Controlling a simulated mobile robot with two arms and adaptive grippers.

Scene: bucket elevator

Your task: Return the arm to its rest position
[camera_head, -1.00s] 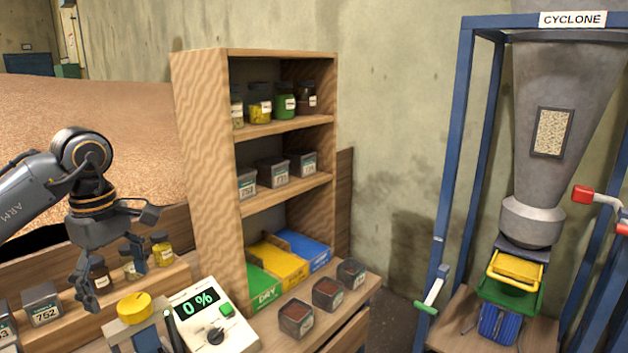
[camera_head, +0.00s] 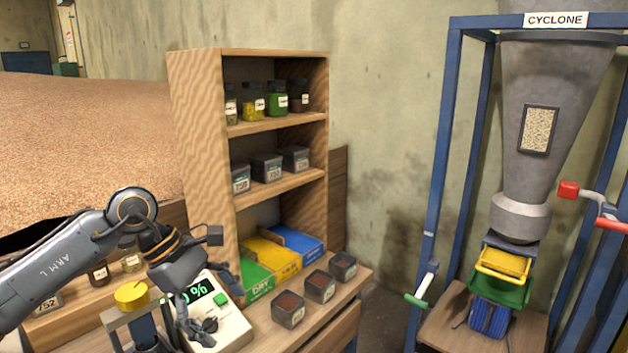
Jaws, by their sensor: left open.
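My left arm (camera_head: 70,262) comes in from the left edge. Its gripper (camera_head: 208,312) hangs in front of the white meter (camera_head: 230,330), with its fingers apart and nothing between them. It covers part of the meter's display and dial; a "%" sign and the green button (camera_head: 221,299) still show. I cannot tell whether the fingers touch the meter. My right gripper is not in view.
A yellow-topped device (camera_head: 132,295) stands left of the meter. Several dark sample boxes (camera_head: 320,286) sit on the bench to the right. A wooden shelf (camera_head: 202,150) rises behind. The blue-framed cyclone (camera_head: 549,75) stands at right.

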